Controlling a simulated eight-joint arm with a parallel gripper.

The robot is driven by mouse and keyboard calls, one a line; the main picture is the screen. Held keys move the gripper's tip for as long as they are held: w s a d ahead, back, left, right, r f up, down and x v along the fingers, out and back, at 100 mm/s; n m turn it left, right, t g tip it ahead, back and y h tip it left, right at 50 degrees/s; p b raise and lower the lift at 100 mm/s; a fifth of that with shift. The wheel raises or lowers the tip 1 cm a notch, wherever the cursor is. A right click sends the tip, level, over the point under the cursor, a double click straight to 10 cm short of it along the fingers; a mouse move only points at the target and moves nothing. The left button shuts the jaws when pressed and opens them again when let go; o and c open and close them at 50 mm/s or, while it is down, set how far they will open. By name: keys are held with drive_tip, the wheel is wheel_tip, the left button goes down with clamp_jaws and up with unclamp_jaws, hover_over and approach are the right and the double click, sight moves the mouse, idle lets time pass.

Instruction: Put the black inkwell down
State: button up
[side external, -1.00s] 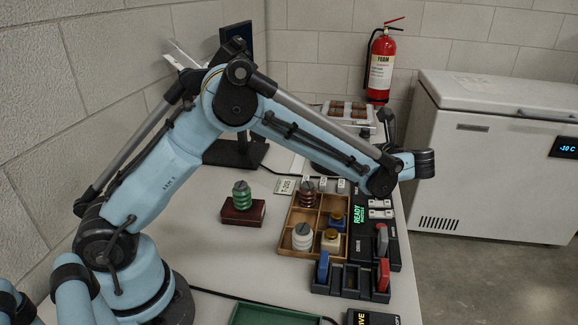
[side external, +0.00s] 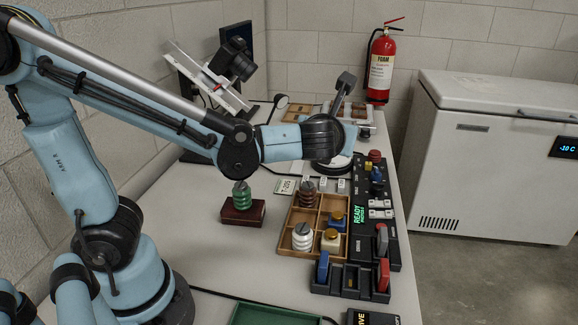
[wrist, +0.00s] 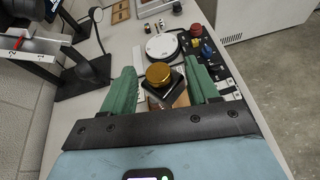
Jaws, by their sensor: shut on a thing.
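The black inkwell (wrist: 166,91), with a round gold lid (wrist: 158,75), is between the green fingers of my gripper (wrist: 158,72) in the wrist view. My gripper is shut on it. Its base and what lies directly under it are hidden. In the side view my wrist hangs over the far part of the table, and the fingers and the inkwell are hidden behind it. The wooden compartment tray (side external: 285,246) stands on the table nearer that camera. A white round disc (wrist: 160,47) lies beyond the inkwell in the wrist view.
A green ribbed piece (side external: 242,195) stands on a dark red block (side external: 243,213). Black control panels (side external: 393,240) line the right edge. A tilted stand (side external: 208,80) is at the back left.

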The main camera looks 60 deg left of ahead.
wheel_tip(320, 180, up, 8)
drive_tip(key=s+d+m+t+h, duration=0.1)
drive_tip(key=m+t+h, duration=0.1)
drive_tip(key=m+h, duration=0.2)
drive_tip(key=shift+s+d+r+m+t+h, duration=0.15)
drive_tip(key=shift+s+d+m+t+h, duration=0.1)
drive_tip(key=shift+m+t+h, duration=0.2)
drive_tip(key=shift+w+a, duration=0.1)
drive_tip(key=w+a+f+n+g+y, duration=0.4)
drive_tip(key=w+f+n+g+y, duration=0.1)
drive_tip(key=w+n+y, duration=0.25)
wheel_tip(320, 180, down, 13)
drive_tip(key=n+g+y, duration=0.2)
drive_tip(key=n+g, duration=0.5)
drive_tip(key=g, duration=0.1)
drive_tip(key=shift+w+n, duration=0.3)
drive_tip(key=shift+w, duration=0.1)
